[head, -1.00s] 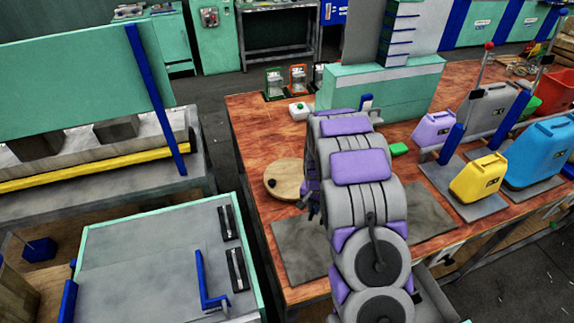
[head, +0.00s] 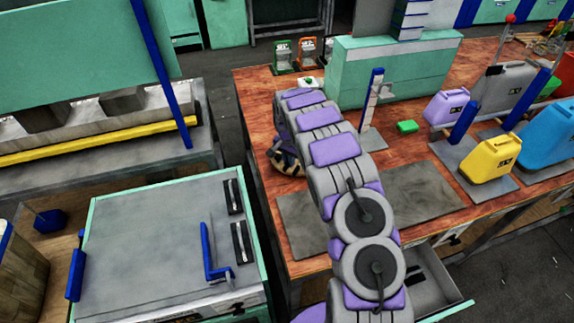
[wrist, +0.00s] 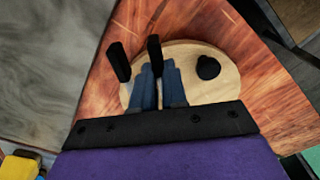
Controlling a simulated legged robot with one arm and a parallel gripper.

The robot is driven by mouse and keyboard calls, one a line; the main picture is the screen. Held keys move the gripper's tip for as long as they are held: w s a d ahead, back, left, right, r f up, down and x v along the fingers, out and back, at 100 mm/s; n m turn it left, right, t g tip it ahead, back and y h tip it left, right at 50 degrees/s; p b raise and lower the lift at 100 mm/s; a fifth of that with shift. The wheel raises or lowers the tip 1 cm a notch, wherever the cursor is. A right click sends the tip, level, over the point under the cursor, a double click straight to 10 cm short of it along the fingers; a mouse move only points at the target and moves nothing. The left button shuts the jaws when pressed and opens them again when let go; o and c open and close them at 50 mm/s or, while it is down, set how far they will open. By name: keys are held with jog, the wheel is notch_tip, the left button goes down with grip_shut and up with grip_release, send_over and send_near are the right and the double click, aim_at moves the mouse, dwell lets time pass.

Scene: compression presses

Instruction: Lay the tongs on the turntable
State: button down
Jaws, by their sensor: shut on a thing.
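The turntable (wrist: 228,88) is a round, pale wooden disc with a black knob on it, lying on the wooden bench. In the wrist view it is directly under and beyond my gripper (wrist: 137,60), whose two black fingers stand over its left part. The tongs (wrist: 172,86) appear as blue-grey bars at the fingers, over the disc; my gripper is shut on them. Their lower part is hidden behind the black gripper body, and I cannot tell whether they touch the disc. In the head view my arm hides the tongs and most of the turntable.
A grey mat (head: 307,222) lies in front of the turntable area. A teal press (head: 390,77) stands behind, with a green block (head: 407,127) and a yellow jug (head: 492,158) to the right. Left of the bench is a gap, then a grey-topped machine (head: 150,235).

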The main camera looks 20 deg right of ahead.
jog(key=f, duration=0.1)
jog(key=w+a+f+b, duration=0.1)
jog(key=f, duration=0.1)
jog(key=shift+a+f, duration=0.1)
jog(key=shift+a, duration=0.1)
jog(key=shift+d+f, duration=0.25)
jog(key=shift+d, duration=0.1)
jog(key=shift+a, duration=0.25)
jog(key=c, duration=1.4)
grip_release()
jog(key=shift+a, duration=0.45)
jog(key=shift+o, duration=1.2)
jog(key=shift+d, duration=0.55)
jog(key=shift+r, duration=0.25)
notch_tip(320, 180, up, 11)
jog(key=p, duration=0.2)
jog(key=s+r+n, duration=0.1)
jog(key=s+r, duration=0.8)
jog(key=r, duration=0.2)
jog(key=s+a+r+n+g, duration=0.15)
jog(key=s+r, duration=0.55)
jog(key=s, duration=0.7)
jog(key=s+a+n, duration=0.3)
jog(key=s, duration=1.1)
jog(key=s+a+r+n, duration=0.1)
jog(key=s+a+n, duration=0.2)
jog(key=s, duration=1.2)
jog(key=shift+r+g, duration=0.25)
jog(key=shift+g, duration=0.1)
